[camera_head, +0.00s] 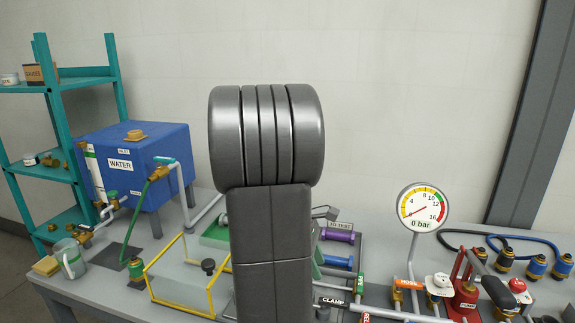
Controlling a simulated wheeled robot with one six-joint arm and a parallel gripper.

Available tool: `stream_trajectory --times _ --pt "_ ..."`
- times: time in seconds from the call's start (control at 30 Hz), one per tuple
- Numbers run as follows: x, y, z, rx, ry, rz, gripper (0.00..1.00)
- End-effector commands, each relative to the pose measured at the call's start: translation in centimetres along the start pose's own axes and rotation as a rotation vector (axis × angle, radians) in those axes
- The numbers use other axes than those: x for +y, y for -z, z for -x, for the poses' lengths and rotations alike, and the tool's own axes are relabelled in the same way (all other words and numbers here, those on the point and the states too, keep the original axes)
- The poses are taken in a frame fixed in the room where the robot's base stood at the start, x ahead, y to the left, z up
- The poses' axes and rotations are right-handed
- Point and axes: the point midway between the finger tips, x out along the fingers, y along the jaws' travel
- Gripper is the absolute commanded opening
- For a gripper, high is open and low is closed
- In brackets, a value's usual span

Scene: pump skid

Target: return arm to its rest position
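My own arm (270,220) stands upright in the middle of the head view as dark grey links with a thick ribbed joint on top. It hides part of the bench behind it. My gripper does not show in this view, so I cannot see its fingers or anything it may hold.
On the grey bench (90,294) stand a blue water tank (165,148), a jug (69,258), a yellow-edged clear box (185,280), a gauge (424,207) reading about 0 bar, and a red pump (465,296). A teal shelf (85,82) is at left. The wall above is bare.

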Motion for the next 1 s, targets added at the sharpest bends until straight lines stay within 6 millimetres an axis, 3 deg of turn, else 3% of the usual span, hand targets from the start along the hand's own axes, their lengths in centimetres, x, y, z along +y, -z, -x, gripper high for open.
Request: stream_trajectory --times 0.3,0.5,0.7,1.0 --pt "-0.1 -0.1 -6.5 -0.003 0.006 0.000 0.39" --pt "-0.1 -0.1 -9.7 -0.002 0.006 -0.001 0.39" --pt "-0.1 -0.1 -11.4 -0.001 0.003 -0.001 0.39" --pt "-0.1 0.0 -11.6 0.000 0.004 -0.007 0.39"
